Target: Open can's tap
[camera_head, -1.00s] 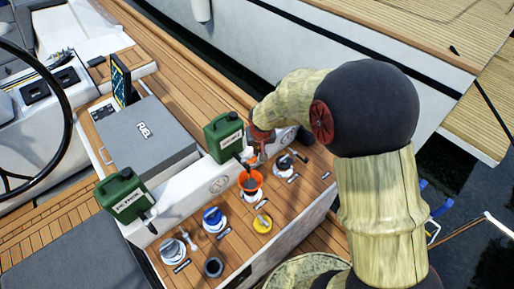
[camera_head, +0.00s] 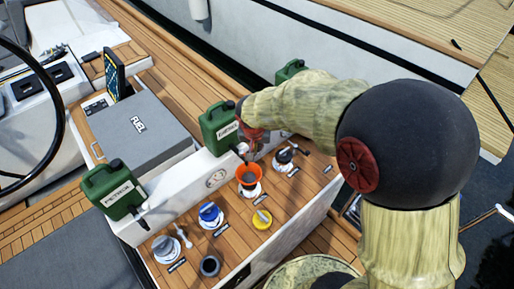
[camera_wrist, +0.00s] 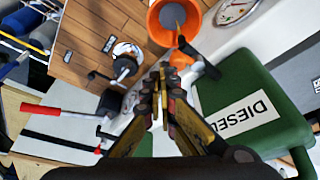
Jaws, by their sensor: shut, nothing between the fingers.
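A green diesel can (camera_head: 218,122) stands on the ledge at the middle of the head view. It fills the right side of the wrist view (camera_wrist: 250,95), with its label facing up. A small tap or spout (camera_wrist: 181,60) shows in the wrist view near the orange funnel (camera_wrist: 178,22), partly hidden. My gripper (camera_wrist: 161,82) is shut and empty, its tips beside the can and just short of the spout. In the head view, my gripper is at the can's right front corner, mostly hidden by my arm. The funnel also shows there (camera_head: 249,175), below the spout.
A green petrol can (camera_head: 113,190) stands at the left, and another green can (camera_head: 290,69) is partly behind my arm. A red-handled lever (camera_wrist: 45,111) lies left of my gripper in the wrist view.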

